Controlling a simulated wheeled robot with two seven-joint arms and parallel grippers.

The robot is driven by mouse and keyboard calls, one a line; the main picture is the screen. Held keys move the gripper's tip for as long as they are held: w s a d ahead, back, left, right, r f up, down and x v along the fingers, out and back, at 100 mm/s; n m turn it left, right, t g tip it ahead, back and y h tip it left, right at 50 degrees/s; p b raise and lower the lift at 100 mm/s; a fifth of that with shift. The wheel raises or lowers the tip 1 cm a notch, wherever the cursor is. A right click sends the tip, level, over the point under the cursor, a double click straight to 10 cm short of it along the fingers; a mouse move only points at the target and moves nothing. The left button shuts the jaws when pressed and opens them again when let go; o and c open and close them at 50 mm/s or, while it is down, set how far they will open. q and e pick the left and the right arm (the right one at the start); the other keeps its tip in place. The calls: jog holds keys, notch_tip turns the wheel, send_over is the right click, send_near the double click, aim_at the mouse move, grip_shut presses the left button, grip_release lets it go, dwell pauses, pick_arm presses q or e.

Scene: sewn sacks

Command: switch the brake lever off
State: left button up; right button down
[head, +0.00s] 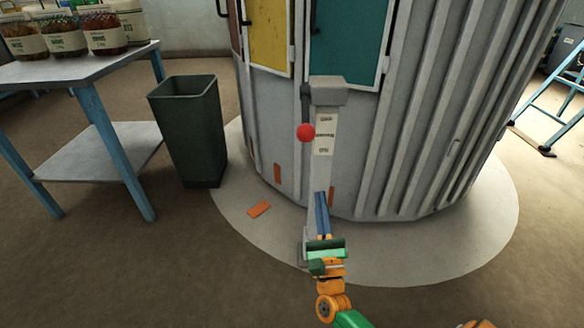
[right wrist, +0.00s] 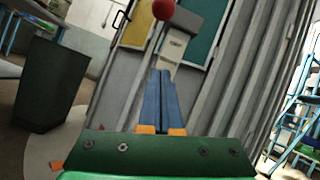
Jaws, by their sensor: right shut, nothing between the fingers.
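The brake lever has a red ball knob (head: 305,132) on a short dark shaft. It hangs down at the left side of a grey box head on a grey post (head: 330,92). A pale label plate (head: 324,134) on the post has small lettering that I cannot read surely. My right gripper (head: 321,196) is shut and empty, its blue fingers pointing up, below the knob and apart from it. In the right wrist view the shut fingers (right wrist: 161,73) point toward the post, with the red knob (right wrist: 163,9) above at the top edge. My left gripper is not in view.
A large ribbed grey drum (head: 430,130) with yellow and teal panels stands behind the post. A dark bin (head: 190,130) and a table with jars (head: 60,72) are to the left. An orange piece (head: 259,209) lies on the floor. A blue stand (head: 555,115) is at right.

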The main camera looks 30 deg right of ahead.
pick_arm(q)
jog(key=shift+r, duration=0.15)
pick_arm(e)
jog(key=shift+s+r, duration=0.15)
jog(key=shift+r, duration=0.05)
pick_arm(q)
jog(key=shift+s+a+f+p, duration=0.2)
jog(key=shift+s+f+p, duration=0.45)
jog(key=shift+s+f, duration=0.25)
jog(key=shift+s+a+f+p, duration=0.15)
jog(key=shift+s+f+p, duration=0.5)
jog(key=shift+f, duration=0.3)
pick_arm(e)
jog(key=w+d+r, duration=0.2)
jog(key=w+r, duration=0.5)
jog(key=r, duration=0.1)
jog(key=shift+w+d+r, duration=0.15)
jog(key=shift+w, duration=0.2)
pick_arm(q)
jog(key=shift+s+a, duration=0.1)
pick_arm(e)
jog(key=shift+r, duration=0.1)
